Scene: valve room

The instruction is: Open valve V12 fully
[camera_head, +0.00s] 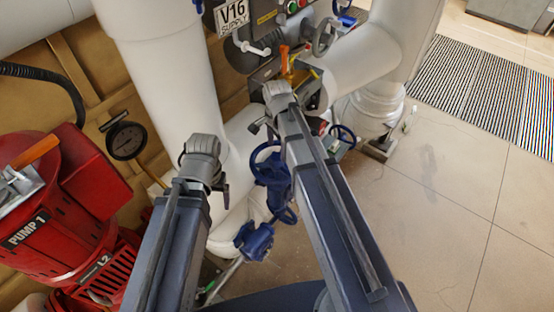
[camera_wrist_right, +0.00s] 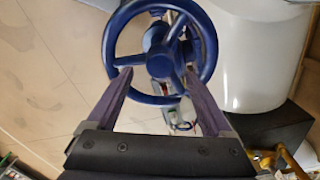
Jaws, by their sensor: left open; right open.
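No label reading V12 is legible, so I cannot tell which valve is V12. In the right wrist view a blue spoked handwheel (camera_wrist_right: 160,52) lies straight ahead of my right gripper (camera_wrist_right: 159,76). Its two fingers are open, apart, and overlap the wheel's lower left and right rim; I cannot tell whether they touch it. In the head view blue valves (camera_head: 272,172) stand low beside my right forearm, and another blue handwheel (camera_head: 342,136) is right of it. My right gripper's fingers are mostly hidden there. My left gripper (camera_head: 204,163) is open, in front of the white pipe, holding nothing visible.
A sign reading V16 SUPPLY (camera_head: 232,16) is at the top. A large white vertical pipe (camera_head: 150,70) stands behind my left gripper. The tiled floor (camera_head: 440,200) at right is clear, with a striped mat (camera_head: 490,85) beyond.

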